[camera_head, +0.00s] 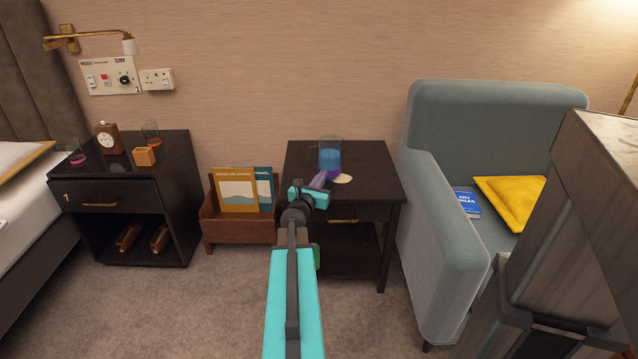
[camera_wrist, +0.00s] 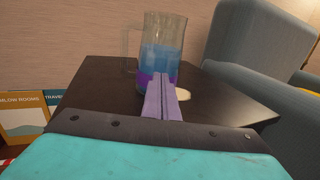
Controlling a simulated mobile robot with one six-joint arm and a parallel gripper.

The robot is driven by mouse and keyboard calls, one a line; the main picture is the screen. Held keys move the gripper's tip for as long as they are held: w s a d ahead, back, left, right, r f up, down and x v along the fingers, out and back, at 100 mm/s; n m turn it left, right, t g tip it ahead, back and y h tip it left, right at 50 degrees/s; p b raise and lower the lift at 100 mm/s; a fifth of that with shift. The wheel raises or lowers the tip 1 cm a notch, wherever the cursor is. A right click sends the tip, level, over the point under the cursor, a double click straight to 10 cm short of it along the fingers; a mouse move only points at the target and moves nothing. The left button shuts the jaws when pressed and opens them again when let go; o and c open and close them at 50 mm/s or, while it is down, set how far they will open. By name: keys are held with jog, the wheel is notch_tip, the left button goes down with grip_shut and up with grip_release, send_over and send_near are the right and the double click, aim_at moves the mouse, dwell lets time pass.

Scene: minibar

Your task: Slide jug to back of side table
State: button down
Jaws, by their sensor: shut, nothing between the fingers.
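The jug (camera_head: 330,155) is clear, with blue and purple bands in its lower part. It stands upright on the dark side table (camera_head: 375,165), near the middle of its top. In the wrist view the jug (camera_wrist: 157,55) is straight ahead, with its handle on the left. My gripper (camera_head: 321,177) is shut and empty, with purple fingers. In the wrist view its fingertips (camera_wrist: 161,80) overlap the jug's base; I cannot tell whether they touch it. Tabletop shows behind the jug, up to the wall.
A pale round disc (camera_head: 343,179) lies on the tabletop right of my fingertips. A blue-grey armchair (camera_head: 440,190) stands close on the table's right. A wooden magazine rack (camera_head: 235,228) is on its left. A dark nightstand (camera_head: 120,195) is further left.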

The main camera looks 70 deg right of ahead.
aim_at(329, 166)
jog(key=shift+d, duration=0.8)
jog(key=shift+d, duration=0.1)
jog(key=shift+w+d+b, duration=0.15)
jog(key=shift+d+b, duration=2.3)
jog(key=shift+d, duration=7.45)
jog(key=shift+a, duration=0.2)
jog(key=shift+a+b, duration=0.3)
jog(key=shift+a, duration=1.7)
jog(key=shift+a+p, duration=0.3)
jog(key=shift+a, duration=0.85)
jog(key=shift+a+p, duration=0.55)
jog(key=shift+a, duration=3.1)
